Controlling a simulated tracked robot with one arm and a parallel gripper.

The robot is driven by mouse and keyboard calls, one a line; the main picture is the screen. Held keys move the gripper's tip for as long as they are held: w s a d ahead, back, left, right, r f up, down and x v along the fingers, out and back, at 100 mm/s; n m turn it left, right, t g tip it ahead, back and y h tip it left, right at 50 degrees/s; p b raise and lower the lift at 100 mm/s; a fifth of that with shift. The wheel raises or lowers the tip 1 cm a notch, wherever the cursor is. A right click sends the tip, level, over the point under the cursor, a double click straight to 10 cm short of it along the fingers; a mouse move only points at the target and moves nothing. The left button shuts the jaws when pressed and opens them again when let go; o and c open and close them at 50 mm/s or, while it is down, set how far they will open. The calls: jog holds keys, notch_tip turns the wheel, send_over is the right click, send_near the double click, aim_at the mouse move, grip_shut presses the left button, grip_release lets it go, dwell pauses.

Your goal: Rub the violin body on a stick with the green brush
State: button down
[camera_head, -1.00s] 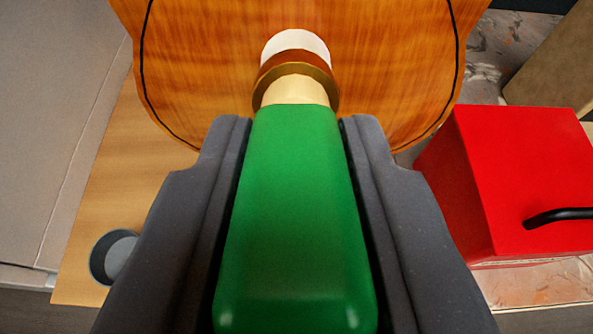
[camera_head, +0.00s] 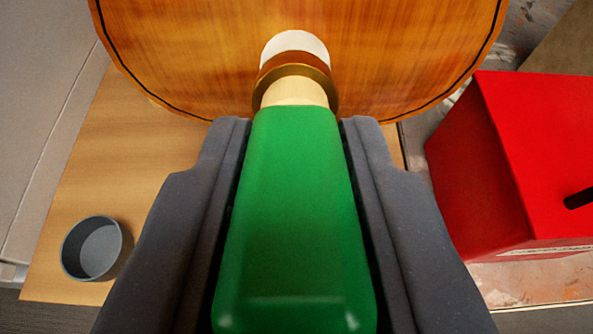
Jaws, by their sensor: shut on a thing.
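My gripper (camera_head: 295,125) is shut on the green brush (camera_head: 295,215), with a dark finger on each side of its green handle. The brush points away from me and ends in a pale neck, a brown and gold collar and a white tip (camera_head: 295,45). The violin body (camera_head: 170,45), orange-brown wood with a dark edge line, fills the top of the view behind the tip. The tip overlaps the violin's lower face in the picture; I cannot tell whether it touches. The stick is not visible.
A red box (camera_head: 540,150) with a black handle (camera_head: 580,198) stands close on the right. A small grey cup (camera_head: 97,249) stands on the wooden board (camera_head: 120,175) at the left. A grey surface (camera_head: 40,100) lies beyond the board's left side.

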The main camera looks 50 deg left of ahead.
jog(key=shift+d, duration=0.1)
jog(key=shift+s+d+r+b, duration=0.2)
jog(key=shift+s+d+b, duration=0.5)
jog(key=shift+s+d, duration=1.4)
jog(key=shift+w+d, duration=0.1)
jog(key=shift+d, duration=0.1)
jog(key=shift+s+d+r+b, duration=0.1)
jog(key=shift+s+d+b, duration=0.3)
jog(key=shift+s+d, duration=0.6)
jog(key=shift+w, duration=0.1)
